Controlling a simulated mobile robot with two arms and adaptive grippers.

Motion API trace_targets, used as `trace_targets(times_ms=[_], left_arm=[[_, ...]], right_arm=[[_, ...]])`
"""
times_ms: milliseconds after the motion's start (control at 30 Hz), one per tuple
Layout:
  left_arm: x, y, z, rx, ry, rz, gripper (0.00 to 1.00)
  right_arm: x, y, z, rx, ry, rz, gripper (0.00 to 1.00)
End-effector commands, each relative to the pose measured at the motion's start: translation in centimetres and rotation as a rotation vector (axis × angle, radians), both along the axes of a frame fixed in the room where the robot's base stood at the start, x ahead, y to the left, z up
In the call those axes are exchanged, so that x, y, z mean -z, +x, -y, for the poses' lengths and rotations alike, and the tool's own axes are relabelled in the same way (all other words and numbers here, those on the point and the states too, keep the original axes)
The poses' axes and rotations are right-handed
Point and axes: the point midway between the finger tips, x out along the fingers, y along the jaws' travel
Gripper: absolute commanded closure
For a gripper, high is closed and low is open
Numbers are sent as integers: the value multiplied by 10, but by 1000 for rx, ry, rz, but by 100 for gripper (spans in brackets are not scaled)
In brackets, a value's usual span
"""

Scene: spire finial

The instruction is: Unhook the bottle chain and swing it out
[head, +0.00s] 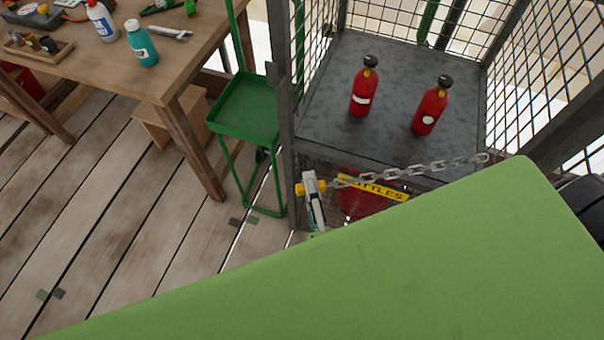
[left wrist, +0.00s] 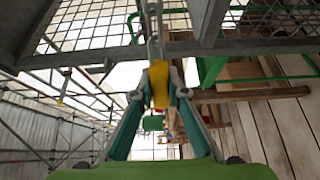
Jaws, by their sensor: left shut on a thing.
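The grey bottle chain (head: 415,168) runs across the cage's open front from the right side to a yellow end grip (head: 301,189) by the left front post (head: 287,130). My left gripper (head: 315,190) is shut on the yellow grip, beside that post. In the left wrist view, the yellow grip (left wrist: 159,84) sits between both fingertips (left wrist: 160,95), and chain links (left wrist: 154,40) lead up from it. Whether the end is still hooked on the post cannot be told. My right gripper is not in view.
Two red bottles (head: 364,88) (head: 430,108) stand on the grey cage shelf (head: 325,75) behind the chain. A yellow "BOTTLES" sign (head: 375,189) hangs below the chain. A green stand (head: 245,105) and a wooden workbench (head: 160,75) are left of the cage.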

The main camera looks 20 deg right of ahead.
Motion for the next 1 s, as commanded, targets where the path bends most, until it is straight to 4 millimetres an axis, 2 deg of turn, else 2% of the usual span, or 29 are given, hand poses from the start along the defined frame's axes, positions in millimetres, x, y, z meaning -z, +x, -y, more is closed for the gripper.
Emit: trace_targets(times_ms=[467,500,533,567,1000], left_arm=[[0,-5,2,-9,1,0,100],[0,-5,2,-9,1,0,78],[0,-5,2,-9,1,0,70],[0,-5,2,-9,1,0,68],[0,-5,2,-8,1,1,68]], right_arm=[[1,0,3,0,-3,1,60],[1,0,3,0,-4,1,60],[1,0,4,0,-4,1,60],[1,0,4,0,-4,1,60],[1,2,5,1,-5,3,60]])
